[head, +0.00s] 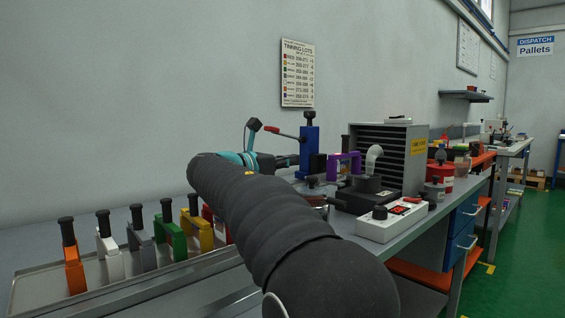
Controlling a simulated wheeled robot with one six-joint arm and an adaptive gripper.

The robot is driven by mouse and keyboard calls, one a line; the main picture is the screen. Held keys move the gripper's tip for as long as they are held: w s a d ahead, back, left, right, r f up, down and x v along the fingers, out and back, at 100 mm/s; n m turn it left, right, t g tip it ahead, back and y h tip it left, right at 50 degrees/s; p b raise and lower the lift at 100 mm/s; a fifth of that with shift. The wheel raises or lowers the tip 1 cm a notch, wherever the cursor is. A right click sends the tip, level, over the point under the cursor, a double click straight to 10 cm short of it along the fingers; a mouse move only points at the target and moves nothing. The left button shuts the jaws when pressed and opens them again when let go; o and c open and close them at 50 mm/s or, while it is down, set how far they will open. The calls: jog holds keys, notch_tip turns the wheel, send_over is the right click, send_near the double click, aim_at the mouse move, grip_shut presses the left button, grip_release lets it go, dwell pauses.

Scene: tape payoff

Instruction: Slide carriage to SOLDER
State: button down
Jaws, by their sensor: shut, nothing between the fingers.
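No label reading SOLDER is legible, and I cannot pick out the carriage for certain. A purple bracket-shaped piece (345,166) stands on the bench just right of a blue upright post (310,148) with a black knob on top. My gripper (291,161) is shut and empty, small and dark, beyond my black sleeved arm. Its tip points right, close to the blue post in the picture; I cannot tell whether they touch. A red-handled lever (281,132) shows above it. My arm hides much of the bench below the post.
A tray (18,292) of several coloured, black-knobbed pieces lies at left. Right of the post stand a dark block (362,200), a louvred grey box (386,150) and a white switch box (390,228) near the front edge. A lot chart (298,73) hangs on the wall.

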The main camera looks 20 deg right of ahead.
aim_at(313, 157)
jog(key=shift+x, duration=2.75)
jog(key=shift+s, duration=0.1)
